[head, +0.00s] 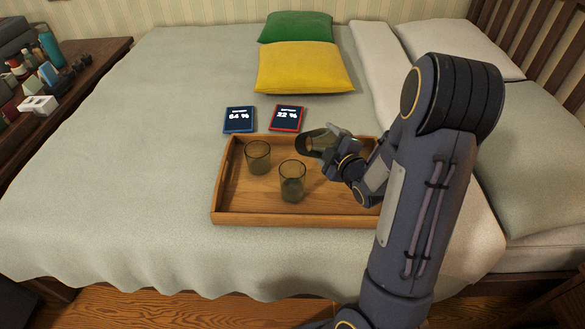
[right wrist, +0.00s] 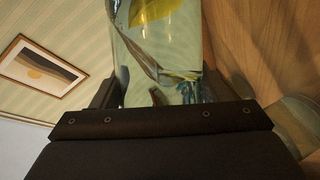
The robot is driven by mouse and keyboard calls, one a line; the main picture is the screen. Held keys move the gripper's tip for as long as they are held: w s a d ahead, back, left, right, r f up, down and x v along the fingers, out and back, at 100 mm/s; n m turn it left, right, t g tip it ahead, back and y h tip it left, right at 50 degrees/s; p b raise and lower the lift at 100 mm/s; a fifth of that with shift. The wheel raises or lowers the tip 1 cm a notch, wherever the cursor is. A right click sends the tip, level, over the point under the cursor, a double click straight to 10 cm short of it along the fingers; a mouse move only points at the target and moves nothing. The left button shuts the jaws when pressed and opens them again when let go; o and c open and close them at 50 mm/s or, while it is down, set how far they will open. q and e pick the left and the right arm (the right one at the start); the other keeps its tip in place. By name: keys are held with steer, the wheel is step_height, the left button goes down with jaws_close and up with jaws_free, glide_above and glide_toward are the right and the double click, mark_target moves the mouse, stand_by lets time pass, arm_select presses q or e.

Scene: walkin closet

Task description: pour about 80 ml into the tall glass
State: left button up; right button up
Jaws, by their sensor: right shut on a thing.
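My right gripper (head: 343,148) is shut on a clear glass vessel (head: 316,141), held tilted well over, with its dark mouth toward the left. The vessel also fills the middle of the right wrist view (right wrist: 160,45). Two greenish glasses stand upright on the wooden tray: the front glass (head: 292,180) looks taller and darker in its lower part, and the back-left glass (head: 258,157) looks wider. The held vessel is above and behind the front glass, apart from it in the picture. I cannot tell whether liquid is flowing. My left gripper is out of view.
The tray (head: 290,219) lies on the bed (head: 120,170). Behind it lie a blue-framed display (head: 239,120) reading 64 % and a red-framed display (head: 286,118). Yellow (head: 300,68) and green (head: 296,27) cushions lie farther back. The bed left of the tray is clear.

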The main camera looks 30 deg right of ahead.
steer(key=shift+a+f+m+g+y, duration=0.3)
steer(key=shift+m, duration=0.4)
stand_by(1.6)
steer(key=shift+a+f, duration=0.1)
steer(key=shift+f, duration=0.05)
steer(key=shift+s+a+r+m+g+y+p, duration=0.15)
steer(key=shift+r+m+g+y+p, duration=0.2)
steer(key=shift+m+p, duration=0.35)
steer(key=shift+r+m, duration=0.1)
steer(key=shift+m, duration=0.3)
steer(key=m+y+p, duration=0.1)
steer(key=p, duration=0.1)
steer(key=m+g+y+p, duration=0.1)
steer(key=m+p, duration=0.1)
steer(key=p, duration=0.1)
steer(key=shift+d+y, duration=0.25)
steer(key=shift+m+y+p, duration=0.3)
steer(key=shift+m+p, duration=0.3)
steer(key=shift+p, duration=0.2)
steer(key=shift+w+a+f, duration=0.1)
steer(key=shift+w+f, duration=0.1)
steer(key=shift+f, duration=0.2)
steer(key=shift+m, duration=0.3)
